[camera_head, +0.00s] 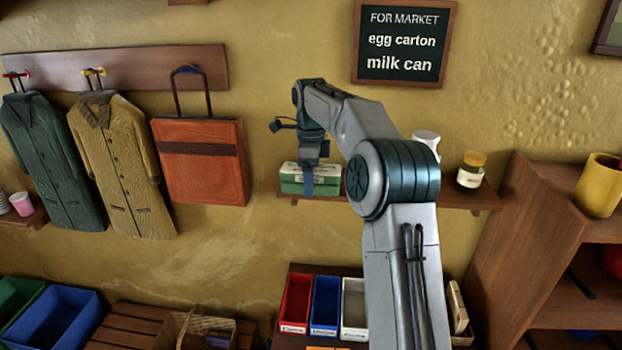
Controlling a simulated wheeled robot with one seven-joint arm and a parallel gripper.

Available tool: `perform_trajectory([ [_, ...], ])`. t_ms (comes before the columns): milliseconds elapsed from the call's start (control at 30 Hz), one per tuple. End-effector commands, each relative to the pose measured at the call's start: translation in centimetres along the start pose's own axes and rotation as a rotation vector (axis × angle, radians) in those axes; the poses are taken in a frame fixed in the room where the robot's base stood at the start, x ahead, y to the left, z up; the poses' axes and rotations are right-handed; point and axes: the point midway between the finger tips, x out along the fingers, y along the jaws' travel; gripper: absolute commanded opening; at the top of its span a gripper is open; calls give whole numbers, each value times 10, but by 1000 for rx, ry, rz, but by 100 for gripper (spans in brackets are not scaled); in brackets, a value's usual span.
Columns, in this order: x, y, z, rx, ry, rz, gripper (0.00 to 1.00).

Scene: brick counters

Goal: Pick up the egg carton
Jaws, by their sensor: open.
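A green box with a white lid, which looks like the egg carton (291,186), sits on the wall shelf (340,199) left of my arm. My gripper (308,188) points down at it, with a finger showing in front of the box's middle. The gripper is open. Its fingers cover part of the carton, and I cannot tell whether they touch it or whether one lies behind it.
A white container (427,138) stands partly behind my arm, and a jar with a yellow lid (471,170) stands farther right on the shelf. Red (297,300), blue (325,303) and white (354,305) bins sit below. A wooden shelf unit (520,240) stands at right.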

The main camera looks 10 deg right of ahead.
Motion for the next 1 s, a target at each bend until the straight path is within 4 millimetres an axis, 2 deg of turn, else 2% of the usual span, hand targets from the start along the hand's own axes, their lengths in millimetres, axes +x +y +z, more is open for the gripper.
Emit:
perform_trajectory([
  [133, 10, 0, 0, 0, 1, 1, 80],
  [367, 11, 0, 0, 0, 0, 0, 80],
  [533, 11, 0, 0, 0, 0, 0, 36],
  [567, 11, 0, 0, 0, 0, 0, 32],
  [1000, 5, 0, 0, 0, -1, -3, 32],
])
